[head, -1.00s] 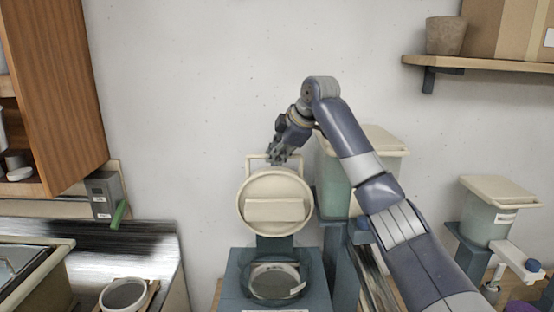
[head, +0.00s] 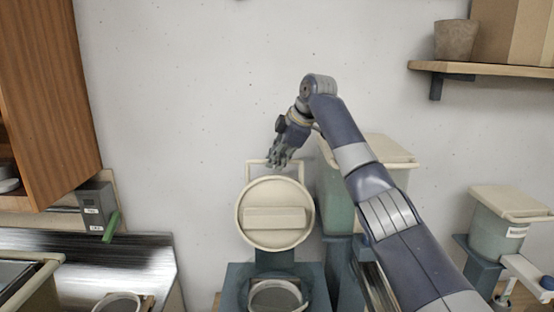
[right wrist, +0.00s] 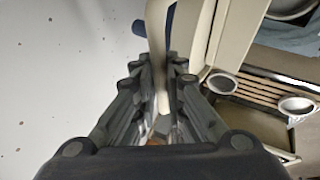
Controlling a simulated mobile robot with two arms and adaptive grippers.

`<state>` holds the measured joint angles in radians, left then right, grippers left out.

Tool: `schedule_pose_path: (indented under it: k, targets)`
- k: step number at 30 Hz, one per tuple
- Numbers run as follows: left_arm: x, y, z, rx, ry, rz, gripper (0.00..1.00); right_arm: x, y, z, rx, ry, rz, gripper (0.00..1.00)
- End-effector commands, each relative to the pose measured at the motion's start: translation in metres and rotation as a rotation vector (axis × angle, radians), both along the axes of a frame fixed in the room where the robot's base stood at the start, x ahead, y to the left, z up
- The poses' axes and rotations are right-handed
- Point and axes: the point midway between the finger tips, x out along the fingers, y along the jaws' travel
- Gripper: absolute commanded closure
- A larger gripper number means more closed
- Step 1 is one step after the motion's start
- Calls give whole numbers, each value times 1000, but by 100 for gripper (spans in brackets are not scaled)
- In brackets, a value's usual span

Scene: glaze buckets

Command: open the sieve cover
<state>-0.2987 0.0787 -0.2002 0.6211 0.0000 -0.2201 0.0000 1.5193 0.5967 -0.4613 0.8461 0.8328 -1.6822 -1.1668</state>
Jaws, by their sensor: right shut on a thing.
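The round cream sieve cover (head: 275,214) stands upright, its broad face with a raised bar towards me. A cream loop handle (head: 249,172) rises from its top edge. Below it, the round sieve opening (head: 276,296) in a blue-grey stand (head: 235,287) is uncovered and cut off by the frame's bottom edge. My right gripper (head: 279,163) is at the top of the handle, shut on it. In the right wrist view the cream handle (right wrist: 157,35) passes between the fingers (right wrist: 158,85). My left gripper is not in view.
A lidded greenish bucket (head: 333,195) stands right behind my right arm. Another lidded bucket (head: 497,235) is at far right. A wooden shelf (head: 490,68) is upper right. An open wooden cabinet door (head: 45,100) and a grey box with a green lever (head: 95,207) are left.

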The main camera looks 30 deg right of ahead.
Motion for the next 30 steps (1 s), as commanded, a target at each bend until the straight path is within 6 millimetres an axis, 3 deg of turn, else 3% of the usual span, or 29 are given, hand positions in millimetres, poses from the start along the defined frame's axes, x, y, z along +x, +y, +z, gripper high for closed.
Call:
schedule_pose_path:
  k: [3, 4, 6, 19, 30]
  targets:
    - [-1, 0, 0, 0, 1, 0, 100, 1, 0, 6, 1, -13, 1, 100]
    - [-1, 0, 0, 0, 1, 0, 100, 1, 0, 6, 1, -13, 1, 84]
    - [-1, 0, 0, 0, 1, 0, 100, 1, 0, 6, 0, -12, 1, 69]
    - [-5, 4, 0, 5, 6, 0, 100, -3, -1, 7, 0, -7, -1, 69]
    - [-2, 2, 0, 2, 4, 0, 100, -42, -8, 67, -1, -12, 0, 69]
